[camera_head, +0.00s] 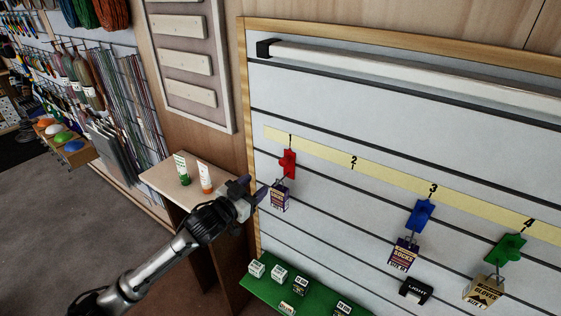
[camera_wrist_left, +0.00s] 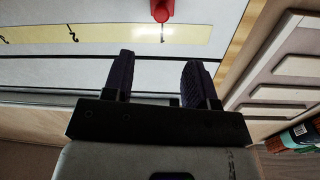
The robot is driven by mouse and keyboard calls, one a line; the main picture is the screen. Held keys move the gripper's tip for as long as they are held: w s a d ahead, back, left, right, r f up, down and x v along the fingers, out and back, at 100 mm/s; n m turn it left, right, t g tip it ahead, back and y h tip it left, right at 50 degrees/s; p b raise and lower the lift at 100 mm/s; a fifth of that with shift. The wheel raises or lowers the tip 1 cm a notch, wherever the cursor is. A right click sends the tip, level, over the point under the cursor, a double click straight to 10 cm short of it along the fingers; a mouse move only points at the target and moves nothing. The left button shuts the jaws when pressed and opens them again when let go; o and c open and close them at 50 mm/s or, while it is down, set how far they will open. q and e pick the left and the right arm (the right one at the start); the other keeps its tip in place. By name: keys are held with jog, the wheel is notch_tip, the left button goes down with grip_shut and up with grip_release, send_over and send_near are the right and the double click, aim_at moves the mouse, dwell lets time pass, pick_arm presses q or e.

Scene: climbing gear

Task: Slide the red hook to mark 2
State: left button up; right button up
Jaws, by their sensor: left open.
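The red hook (camera_head: 288,163) sits on the slatted wall just below mark 1 of the yellow number strip (camera_head: 322,157). A small purple and white box (camera_head: 280,198) hangs from it. Mark 2 (camera_head: 353,162) is to its right, with bare wall below it. My left gripper (camera_head: 254,189) is open and empty, left of the hanging box and lower than the hook. In the left wrist view, the red hook (camera_wrist_left: 161,10) shows at the top edge, beyond and apart from the spread fingers (camera_wrist_left: 158,78). My right gripper is out of view.
A blue hook (camera_head: 421,213) with a socks box and a green hook (camera_head: 506,248) with another box are farther right, below marks 3 and 4. Small boxes stand on a green shelf (camera_head: 262,284) below. Two tubes stand on a wooden stand (camera_head: 160,181) at left.

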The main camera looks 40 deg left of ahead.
aim_at(281, 163)
pick_arm(q)
jog(key=w, duration=0.4)
jog(key=w+p, duration=0.1)
jog(key=w, duration=0.8)
jog(key=shift+w+a+r, duration=0.1)
jog(key=shift+w+a, duration=0.25)
jog(key=shift+a, duration=0.05)
grip_shut()
